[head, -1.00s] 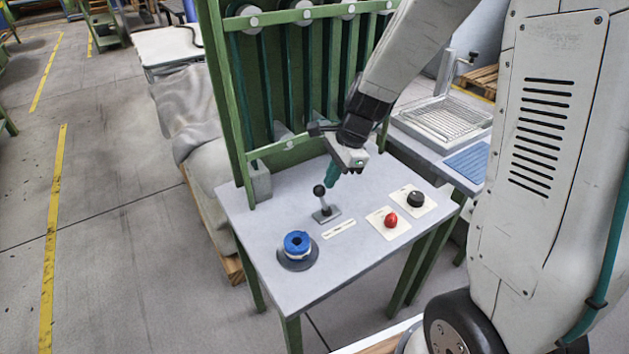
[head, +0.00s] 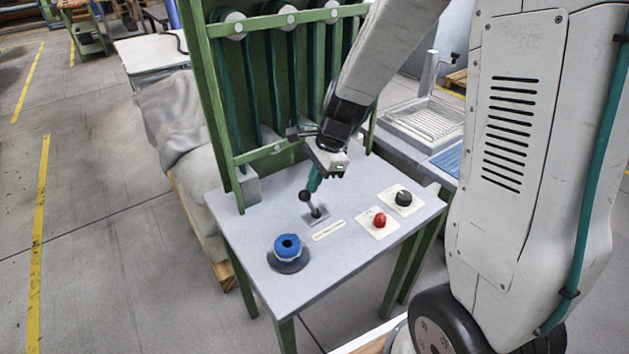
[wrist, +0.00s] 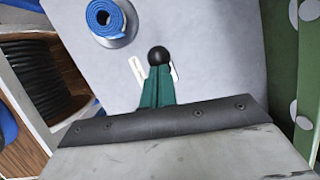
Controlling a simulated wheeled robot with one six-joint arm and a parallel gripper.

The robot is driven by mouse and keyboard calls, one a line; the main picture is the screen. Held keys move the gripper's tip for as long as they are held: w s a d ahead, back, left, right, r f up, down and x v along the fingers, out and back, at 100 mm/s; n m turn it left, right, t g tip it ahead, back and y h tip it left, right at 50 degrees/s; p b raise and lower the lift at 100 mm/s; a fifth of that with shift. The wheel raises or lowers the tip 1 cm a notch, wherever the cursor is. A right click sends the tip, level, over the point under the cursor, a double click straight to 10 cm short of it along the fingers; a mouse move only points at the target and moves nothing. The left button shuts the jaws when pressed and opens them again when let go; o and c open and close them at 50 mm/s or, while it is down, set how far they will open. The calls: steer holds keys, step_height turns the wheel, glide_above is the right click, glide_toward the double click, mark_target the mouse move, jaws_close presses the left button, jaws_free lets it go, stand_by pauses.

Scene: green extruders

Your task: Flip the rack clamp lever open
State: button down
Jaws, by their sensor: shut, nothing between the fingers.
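The clamp lever (head: 310,206) is a short grey stem with a black ball knob on a small grey base plate, on the light grey table (head: 262,217). The stem leans up and to the left in the head view. My gripper (head: 313,183) has teal fingers, shut and empty, just above and beside the knob. In the wrist view the black knob (wrist: 158,56) shows right at the tips of the shut teal fingers (wrist: 158,80). I cannot tell whether the tips touch it. The stem is mostly hidden there.
A blue roll (head: 288,246) on a dark round base stands at the table's front left. A red knob (head: 379,220) and a black knob (head: 403,198) sit on white plates to the right. A green rack frame (head: 270,85) rises behind. A label strip (head: 329,230) lies near the lever.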

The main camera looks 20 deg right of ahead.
steer(key=d+v, duration=0.1)
steer(key=v, duration=1.2)
steer(key=shift+d+f, duration=0.25)
steer(key=shift+d, duration=0.05)
steer(key=s+a+r+n+h, duration=0.1)
steer(key=s+r+n, duration=0.2)
steer(key=s+n, duration=0.5)
steer(key=s+a+r+n+h, duration=0.2)
steer(key=s+n, duration=0.7)
steer(key=s, duration=0.6)
steer(key=shift+a+r+n, duration=0.3)
steer(key=shift+r, duration=0.15)
